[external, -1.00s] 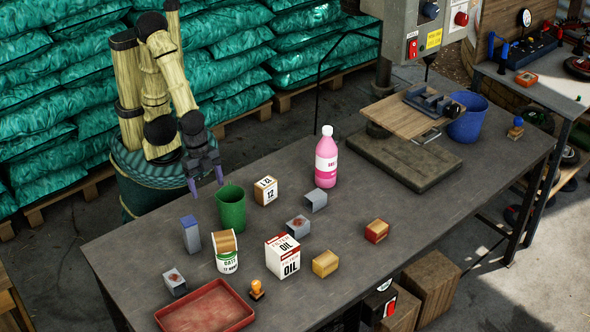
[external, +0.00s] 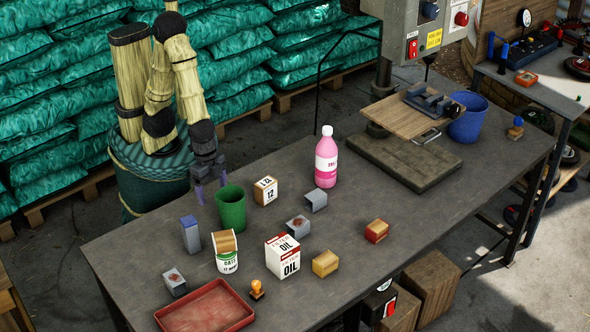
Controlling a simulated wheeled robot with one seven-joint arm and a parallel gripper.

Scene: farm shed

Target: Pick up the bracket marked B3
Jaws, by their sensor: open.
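Several small grey blocks that could be brackets lie on the grey workbench (external: 400,220). One grey block (external: 316,199) is beside the pink bottle, one grey block with a reddish mark (external: 298,226) is behind the oil filter box, and another marked grey block (external: 174,281) is by the red tray. No B3 marking can be read at this size. My gripper (external: 209,198) is open and empty, pointing down above the bench's back left edge, just left of the green cup (external: 231,207).
A pink bottle (external: 326,160), a box marked 12 (external: 265,191), an oil filter box (external: 282,256), a can (external: 227,261), a blue-topped box (external: 190,234) and a red tray (external: 205,308) crowd the left half. A drill press base (external: 405,165) stands at right.

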